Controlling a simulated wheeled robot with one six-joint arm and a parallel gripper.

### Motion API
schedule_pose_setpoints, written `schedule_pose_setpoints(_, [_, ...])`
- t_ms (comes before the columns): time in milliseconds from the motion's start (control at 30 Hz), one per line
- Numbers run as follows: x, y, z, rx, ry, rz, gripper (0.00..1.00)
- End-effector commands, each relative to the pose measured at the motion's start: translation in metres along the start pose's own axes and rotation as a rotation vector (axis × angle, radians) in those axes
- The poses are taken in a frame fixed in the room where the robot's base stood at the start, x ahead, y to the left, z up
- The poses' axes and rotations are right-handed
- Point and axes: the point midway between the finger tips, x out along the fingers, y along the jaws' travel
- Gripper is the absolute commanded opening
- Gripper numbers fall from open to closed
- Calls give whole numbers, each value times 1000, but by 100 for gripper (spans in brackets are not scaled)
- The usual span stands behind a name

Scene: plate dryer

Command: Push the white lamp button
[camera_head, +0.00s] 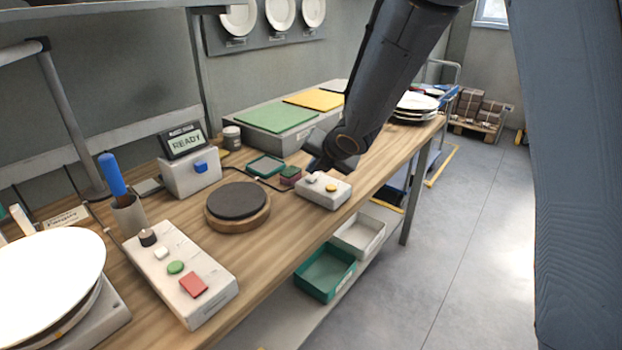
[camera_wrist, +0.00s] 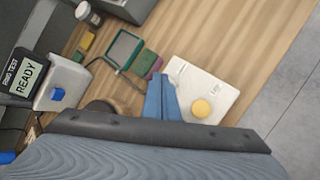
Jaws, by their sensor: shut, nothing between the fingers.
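A small white control box (camera_head: 322,193) stands near the front edge of the wooden bench. On its top are a white button (camera_head: 312,177) on the left and a round yellow button (camera_head: 331,188) on the right. My gripper (camera_head: 318,163) is shut and empty, close over the back left of this box; I cannot tell whether it touches. In the wrist view, the box (camera_wrist: 208,75) and yellow button (camera_wrist: 201,108) lie right of my closed fingers (camera_wrist: 160,82). The white button is not visible there, probably hidden by the fingers.
A longer white box (camera_head: 205,262) at the front left carries a black knob, a white button (camera_head: 161,252), a green button and a red square. A round dark pad (camera_head: 238,201) and a READY display (camera_head: 184,142) stand left. Small green and dark red blocks (camera_head: 290,175) lie close behind.

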Motion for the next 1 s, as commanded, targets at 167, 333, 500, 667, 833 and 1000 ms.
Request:
schedule_pose_setpoints(167, [0,0,0,0,0,0,0])
schedule_pose_setpoints(333, [0,0,0,0,0,0,0])
schedule_pose_setpoints(500, [0,0,0,0,0,0,0])
schedule_pose_setpoints(667, [1,-1,-1,0,0,0,0])
schedule_pose_setpoints(833, [5,-3,-3,0,0,0,0])
schedule_pose_setpoints(1000, [7,-5,-4,0,0,0,0])
